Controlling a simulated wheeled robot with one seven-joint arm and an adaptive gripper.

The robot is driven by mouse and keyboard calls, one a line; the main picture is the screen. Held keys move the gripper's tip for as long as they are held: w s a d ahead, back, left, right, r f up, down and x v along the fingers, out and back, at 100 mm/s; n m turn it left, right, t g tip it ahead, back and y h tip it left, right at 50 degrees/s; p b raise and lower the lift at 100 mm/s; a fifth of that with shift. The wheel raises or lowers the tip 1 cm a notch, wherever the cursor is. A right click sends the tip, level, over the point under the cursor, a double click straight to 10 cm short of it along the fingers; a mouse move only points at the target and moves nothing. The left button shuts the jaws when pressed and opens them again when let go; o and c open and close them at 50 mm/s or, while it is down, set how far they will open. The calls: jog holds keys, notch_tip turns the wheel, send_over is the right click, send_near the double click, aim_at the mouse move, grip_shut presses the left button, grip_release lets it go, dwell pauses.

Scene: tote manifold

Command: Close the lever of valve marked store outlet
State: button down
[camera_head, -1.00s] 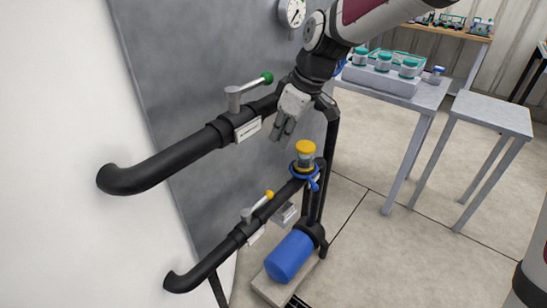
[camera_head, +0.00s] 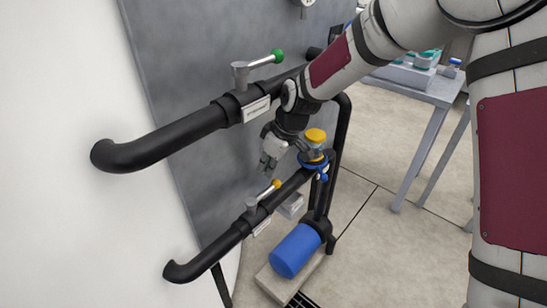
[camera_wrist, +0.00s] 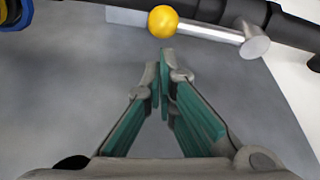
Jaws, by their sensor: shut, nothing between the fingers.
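Two valves sit on black pipes, and the print on their labels is too small to read, so I cannot tell which is the store outlet. The upper valve's lever has a green knob (camera_head: 278,55) and points right, roughly along its pipe. The lower valve's lever (camera_head: 265,193) has a yellow knob (camera_head: 276,184) and also lies roughly along its pipe. My gripper (camera_head: 268,165) is shut and empty, just above the yellow knob. In the wrist view the yellow knob (camera_wrist: 163,22) is just beyond my fingertips (camera_wrist: 163,60), with a small gap seeming to remain.
The upper pipe (camera_head: 180,133) runs above my gripper. A yellow-capped fitting (camera_head: 315,137) with a blue ring stands close to its right. A blue motor (camera_head: 295,250) sits on the floor plinth below. A grey panel (camera_head: 180,60) stands behind the pipes.

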jog(key=shift+x, duration=0.9)
jog(key=shift+d, duration=0.15)
jog(key=shift+s+d+m, duration=0.15)
jog(key=shift+d+m, duration=0.05)
jog(key=shift+m, duration=0.2)
